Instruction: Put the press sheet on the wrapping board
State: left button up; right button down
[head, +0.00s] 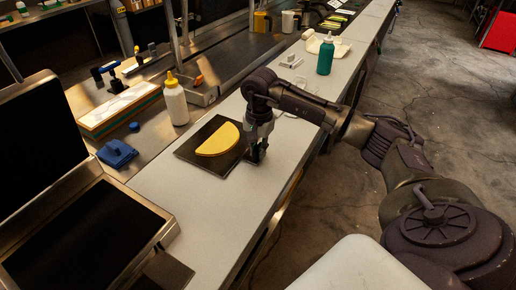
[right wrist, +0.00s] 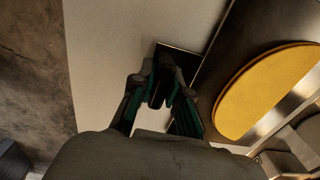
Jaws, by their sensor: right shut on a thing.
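A dark square board (head: 190,153) lies flat on the pale counter, and it also shows in the right wrist view (right wrist: 228,52). A yellow half-round sheet (head: 217,140) lies on it; in the right wrist view the sheet (right wrist: 262,90) seems to have two layers. I cannot tell which item is the press sheet. My right gripper (head: 258,152) is at the board's right side, pointing down, apart from the yellow sheet. Its fingers (right wrist: 160,90) are shut on a dark flat piece (right wrist: 180,58) at the board's edge. Whether this piece belongs to the board is unclear. My left gripper is out of view.
A white bottle with a yellow cap (head: 175,100) stands behind the board, and a green bottle (head: 325,57) stands farther along the counter. A blue block (head: 117,153) and a striped box (head: 120,108) are at left. The counter in front of the board is clear.

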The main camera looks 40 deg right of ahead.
jog(key=shift+f, duration=0.25)
jog(key=shift+f, duration=0.15)
jog(key=c, duration=1.2)
grip_release()
jog(key=shift+o, duration=0.2)
